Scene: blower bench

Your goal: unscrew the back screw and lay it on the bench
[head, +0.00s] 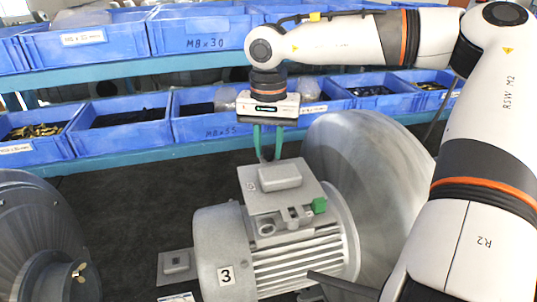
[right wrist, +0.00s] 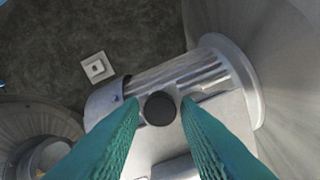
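The grey motor (head: 285,262) stands on the bench with a terminal box (head: 252,198) on top. My right gripper (head: 267,155) points straight down at the back edge of this box. In the right wrist view, a dark round screw head (right wrist: 160,108) sits between its two teal fingertips (right wrist: 161,100). A narrow gap shows on each side of the head, so the fingers look open around it. The screw's shank is hidden beneath the head. In the head view the fingers mostly hide this screw. My left gripper is not in view.
A large grey blower cone (head: 365,165) stands right of the motor. Another blower (head: 35,240) is at the left. A small grey plate (head: 175,262) lies left of the motor. Blue bins (head: 120,135) line the back.

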